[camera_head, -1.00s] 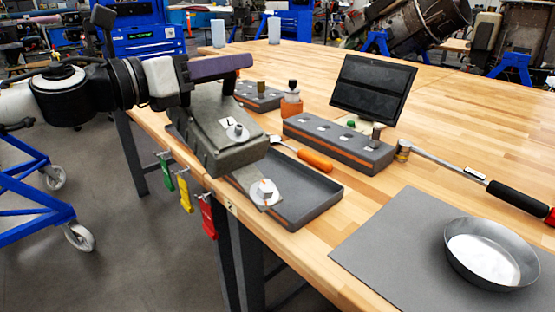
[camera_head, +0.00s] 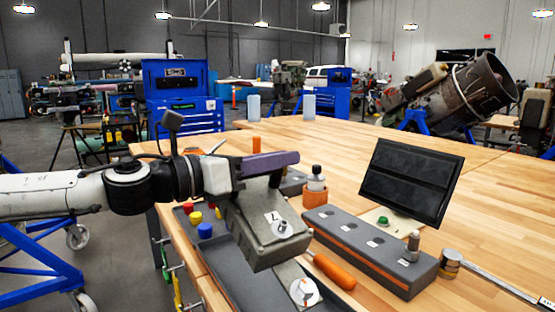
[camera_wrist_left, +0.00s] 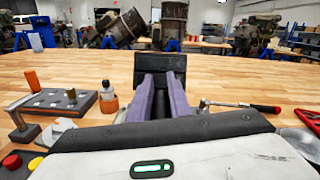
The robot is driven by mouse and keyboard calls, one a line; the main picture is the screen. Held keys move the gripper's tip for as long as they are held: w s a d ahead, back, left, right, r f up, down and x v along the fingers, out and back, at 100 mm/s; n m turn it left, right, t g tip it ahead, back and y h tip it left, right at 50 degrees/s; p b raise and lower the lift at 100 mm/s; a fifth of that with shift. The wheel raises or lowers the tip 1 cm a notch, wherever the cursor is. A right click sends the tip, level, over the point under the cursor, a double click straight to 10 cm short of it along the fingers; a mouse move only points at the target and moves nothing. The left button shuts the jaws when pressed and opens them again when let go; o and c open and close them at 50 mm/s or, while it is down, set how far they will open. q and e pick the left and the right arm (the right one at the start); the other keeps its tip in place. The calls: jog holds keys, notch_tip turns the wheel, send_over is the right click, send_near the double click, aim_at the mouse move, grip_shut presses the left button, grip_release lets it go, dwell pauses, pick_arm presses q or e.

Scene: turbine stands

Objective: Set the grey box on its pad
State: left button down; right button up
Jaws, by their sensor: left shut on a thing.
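The grey box (camera_head: 262,238), with an L label and a small round fitting on its top, is in the grip of my left gripper (camera_head: 270,164). The gripper's purple fingers lie along the box's far upper side in the head view. In the left wrist view the two purple fingers (camera_wrist_left: 163,98) run parallel with a narrow gap. The box is over or beside the dark tray (camera_head: 225,285); I cannot tell whether it touches anything below. I cannot make out its pad for certain. My right gripper is not in view.
A metal strip with a round white fitting (camera_head: 304,291) pokes out below the box. Coloured caps (camera_head: 204,231) are left of it. The far tabletop is mostly clear.

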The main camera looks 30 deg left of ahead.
aim_at(278, 183)
pick_arm(q)
notch_tip(278, 183, down, 2)
jog(key=shift+f+b, duration=0.1)
jog(key=shift+b, duration=0.35)
notch_tip(278, 183, down, 3)
jog(key=shift+r+b, duration=0.1)
jog(key=shift+b, duration=0.9)
jog(key=shift+f, duration=0.4)
